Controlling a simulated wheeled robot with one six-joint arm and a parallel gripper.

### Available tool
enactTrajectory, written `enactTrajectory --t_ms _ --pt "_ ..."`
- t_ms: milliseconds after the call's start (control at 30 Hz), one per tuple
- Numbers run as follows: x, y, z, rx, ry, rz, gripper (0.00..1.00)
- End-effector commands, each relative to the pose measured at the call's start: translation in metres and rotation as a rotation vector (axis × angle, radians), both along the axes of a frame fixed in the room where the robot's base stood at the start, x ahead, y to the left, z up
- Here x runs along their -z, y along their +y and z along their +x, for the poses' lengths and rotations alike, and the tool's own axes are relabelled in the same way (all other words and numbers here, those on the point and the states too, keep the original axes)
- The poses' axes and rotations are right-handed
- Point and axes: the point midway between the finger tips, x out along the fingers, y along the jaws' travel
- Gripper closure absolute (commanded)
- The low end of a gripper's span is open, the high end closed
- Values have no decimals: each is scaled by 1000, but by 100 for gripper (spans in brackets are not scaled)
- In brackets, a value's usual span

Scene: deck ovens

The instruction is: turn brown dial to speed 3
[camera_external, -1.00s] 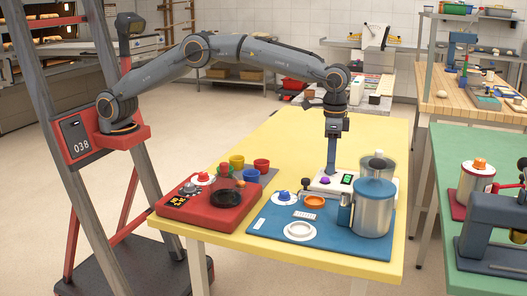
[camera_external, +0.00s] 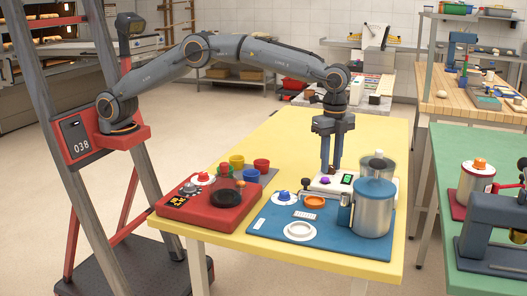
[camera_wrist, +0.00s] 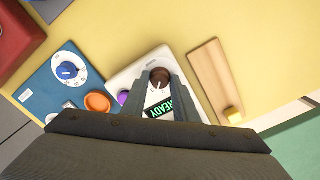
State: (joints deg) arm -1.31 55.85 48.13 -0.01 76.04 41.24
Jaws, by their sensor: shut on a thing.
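The brown dial (camera_wrist: 160,76) sits on a white box (camera_wrist: 128,77) with a green display (camera_wrist: 160,108) that reads READY. A fine scale shows beside the dial, but its numbers are too small to read. My gripper (camera_wrist: 161,80) points down with one finger on each side of the dial, shut on it.
A purple knob (camera_wrist: 123,97) is on the same box. A blue board (camera_wrist: 62,80) with a blue dial (camera_wrist: 67,70) and an orange dish (camera_wrist: 97,102) lies to the left. A wooden board (camera_wrist: 209,75) with a yellow block (camera_wrist: 233,115) lies to the right. A grey canister (camera_external: 374,208) stands close by.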

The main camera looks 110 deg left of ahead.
Motion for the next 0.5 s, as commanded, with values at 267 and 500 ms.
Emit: enactTrajectory --t_ms 267,500 --pt "-1 0 0 103 -1 1 96" --pt "-1 0 0 129 -1 1 96"
